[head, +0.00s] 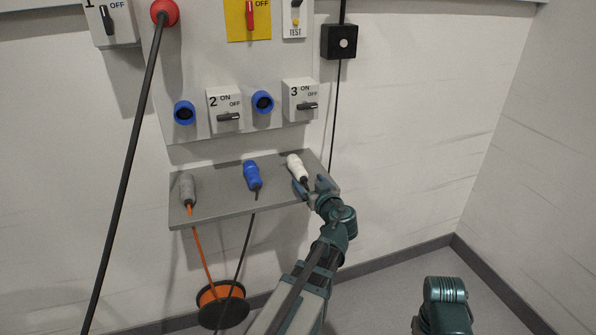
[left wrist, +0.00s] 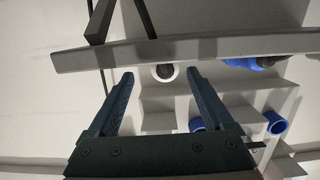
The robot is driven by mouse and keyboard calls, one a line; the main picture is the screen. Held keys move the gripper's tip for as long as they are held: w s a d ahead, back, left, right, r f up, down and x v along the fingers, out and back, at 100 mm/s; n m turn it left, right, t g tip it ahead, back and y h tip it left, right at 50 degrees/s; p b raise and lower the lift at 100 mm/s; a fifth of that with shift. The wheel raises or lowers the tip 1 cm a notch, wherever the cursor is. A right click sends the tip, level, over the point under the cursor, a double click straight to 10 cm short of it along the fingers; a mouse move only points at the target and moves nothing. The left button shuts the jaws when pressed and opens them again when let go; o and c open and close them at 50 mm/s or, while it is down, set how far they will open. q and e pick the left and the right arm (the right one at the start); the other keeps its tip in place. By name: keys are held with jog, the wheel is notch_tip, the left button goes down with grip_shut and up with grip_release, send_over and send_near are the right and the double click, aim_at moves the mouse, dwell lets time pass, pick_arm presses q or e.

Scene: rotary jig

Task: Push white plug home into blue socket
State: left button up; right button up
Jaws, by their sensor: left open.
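The white plug (head: 295,166) lies on the right part of the grey shelf (head: 222,205), its dark rear end toward me. My left gripper (head: 311,186) is open at the shelf's front edge, close to that rear end. In the left wrist view the white plug (left wrist: 176,73) shows end-on, between and just beyond the tips of the open fingers (left wrist: 157,76); the jaws hold nothing. Two blue sockets sit on the panel above the shelf, a left one (head: 184,112) and a right one (head: 263,102).
A blue plug (head: 252,176) and a grey connector (head: 187,189) with an orange cable lie on the shelf. Switch boxes 2 (head: 225,105) and 3 (head: 300,98) are beside the sockets. A black cable (head: 128,165) hangs at the left. An orange reel (head: 220,302) is below.

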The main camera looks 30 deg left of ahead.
aim_at(300, 172)
pick_arm(q)
jog(key=shift+x, duration=0.8)
jog(key=shift+a, duration=0.15)
jog(key=x, duration=0.5)
jog(key=shift+s+a+r+b, duration=0.1)
jog(key=shift+a+r+b, duration=0.05)
jog(key=shift+b, duration=0.15)
grip_shut()
